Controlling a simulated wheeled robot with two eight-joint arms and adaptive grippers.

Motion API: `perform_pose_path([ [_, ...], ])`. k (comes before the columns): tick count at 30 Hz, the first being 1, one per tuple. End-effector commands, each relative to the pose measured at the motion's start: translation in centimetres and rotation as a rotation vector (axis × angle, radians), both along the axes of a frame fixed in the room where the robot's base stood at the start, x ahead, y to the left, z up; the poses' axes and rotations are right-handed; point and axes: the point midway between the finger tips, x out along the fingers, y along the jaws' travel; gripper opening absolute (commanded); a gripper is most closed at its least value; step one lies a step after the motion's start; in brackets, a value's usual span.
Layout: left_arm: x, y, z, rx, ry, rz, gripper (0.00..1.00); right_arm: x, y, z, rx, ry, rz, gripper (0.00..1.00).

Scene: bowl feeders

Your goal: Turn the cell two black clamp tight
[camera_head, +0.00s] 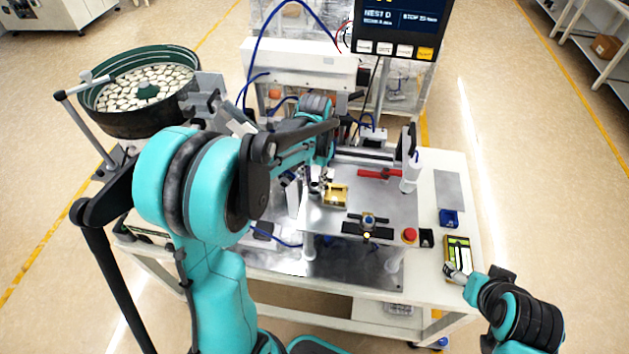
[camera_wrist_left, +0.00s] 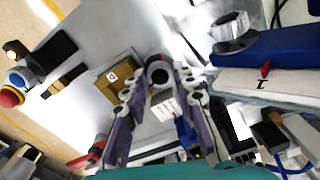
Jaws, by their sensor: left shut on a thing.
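The black clamp (camera_wrist_left: 158,72) shows in the left wrist view as a dark round part with a pale centre, between my left fingertips. My left gripper (camera_wrist_left: 156,82) is shut on it, with one finger on each side. In the head view my left gripper (camera_head: 318,186) is small, beside the yellow block on the metal plate, and my arm hides much around it. The clamp cannot be made out there. My right gripper (camera_head: 454,271) is at the table's right front, by a yellow device; its fingers are too small to read.
The yellow block (camera_head: 336,195) stands close to my left gripper. A red handle (camera_head: 379,174), a small black fixture (camera_head: 368,228) and a red button (camera_head: 409,235) are further right. The yellow device (camera_head: 457,252) and a blue part (camera_head: 448,218) lie on the right. A bowl feeder (camera_head: 142,121) stands left.

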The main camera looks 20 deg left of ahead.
Motion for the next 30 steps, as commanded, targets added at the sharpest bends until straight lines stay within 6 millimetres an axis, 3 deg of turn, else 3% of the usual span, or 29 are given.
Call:
perform_pose_path([
  [12, 0.07, 0.05, 0.07, 0.001, -0.002, -0.202, 0.0, 0.0, 0.0, -0.37, 0.0, 0.0, 0.0, 0.77],
  [29, 0.09, 0.06, 0.1, 0.002, -0.002, -0.235, 0.0, 0.0, 0.0, -0.39, 0.0, 0.0, 0.0, 0.77],
  [30, 0.09, 0.06, 0.1, 0.002, -0.002, -0.235, 0.29, 0.0, 0.0, -0.39, 0.0, 0.0, 0.0, 0.77],
])
